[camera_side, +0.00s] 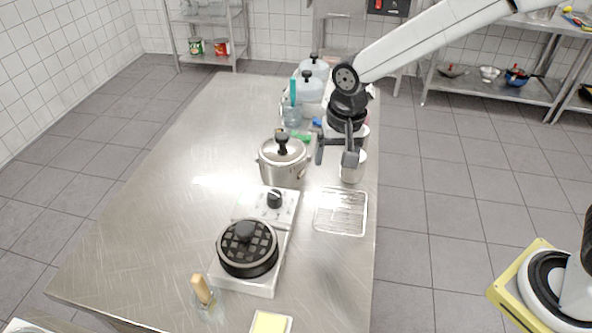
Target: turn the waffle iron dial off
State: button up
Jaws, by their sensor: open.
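The waffle iron (247,249) stands on the front part of the steel table, with a round black grid-patterned plate on a white base. Its dial (274,198) is a dark knob on the white marbled panel behind the plate. The way the dial points is too small to tell. My gripper (335,160) hangs open and empty, fingers down, above the table's right side. It is behind and to the right of the dial, well apart from it, beside the steel pot.
A lidded steel pot (284,160) stands behind the dial. A wire rack (341,211) lies to its right, with a white cup (353,167) close by my gripper. A wooden-handled tool (203,291) and yellow block (270,323) are at the front. The table's left side (150,225) is clear.

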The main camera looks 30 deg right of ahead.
aim_at(274, 194)
jog(key=w+a+m, duration=0.1)
jog(key=a, duration=0.3)
jog(key=w+a+m, duration=0.1)
jog(key=a, duration=0.3)
jog(key=w+a+m+g, duration=0.1)
jog(key=w+a, duration=0.1)
jog(key=a, duration=0.2)
jog(key=shift+m, duration=0.4)
jog(key=shift+f, duration=0.15)
jog(key=shift+f, duration=3.75)
grip_shut()
